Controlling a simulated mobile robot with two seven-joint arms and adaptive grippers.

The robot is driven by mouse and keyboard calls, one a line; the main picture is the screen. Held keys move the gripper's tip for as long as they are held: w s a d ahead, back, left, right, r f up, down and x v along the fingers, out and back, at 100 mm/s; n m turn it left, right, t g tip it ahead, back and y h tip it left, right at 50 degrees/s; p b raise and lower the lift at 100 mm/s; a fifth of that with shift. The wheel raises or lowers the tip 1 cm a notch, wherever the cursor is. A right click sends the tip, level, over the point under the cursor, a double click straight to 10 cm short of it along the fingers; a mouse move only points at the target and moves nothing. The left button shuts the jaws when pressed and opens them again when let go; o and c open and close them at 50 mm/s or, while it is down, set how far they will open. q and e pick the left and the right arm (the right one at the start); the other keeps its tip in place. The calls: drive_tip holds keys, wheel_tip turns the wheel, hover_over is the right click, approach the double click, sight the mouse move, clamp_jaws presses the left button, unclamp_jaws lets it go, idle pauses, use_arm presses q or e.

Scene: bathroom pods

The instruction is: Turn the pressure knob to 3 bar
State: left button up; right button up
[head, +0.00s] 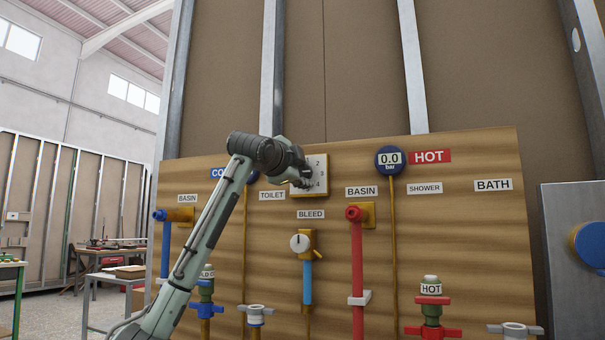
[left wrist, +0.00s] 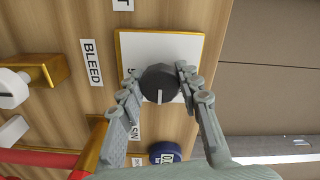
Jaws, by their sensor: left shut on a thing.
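The pressure knob (left wrist: 160,82) is dark and round with a white pointer mark, on a white dial plate (left wrist: 190,48) with a yellow rim. In the left wrist view the mark points to the bottom of the picture, towards the blue gauge's side. The number there cannot be read. In the head view the plate (head: 322,161) shows 2, 3 and 4 down its right side; my left gripper (head: 301,179) hides the knob. In the wrist view my left gripper (left wrist: 157,72) is shut on the knob, one finger each side. My right gripper is not in view.
The blue gauge (head: 390,160) by the HOT label reads 0.0 bar. A bleed valve (head: 301,243) sits below the plate. A red basin valve (head: 354,213) and pipe stand to the right. My left arm covers part of the cold side. Lower taps stick out from the board.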

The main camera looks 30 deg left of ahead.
use_arm(q)
drive_tip(key=o, duration=1.2)
drive_tip(key=v, duration=1.2)
drive_tip(key=shift+s, duration=0.1)
drive_tip(key=shift+f, duration=0.15)
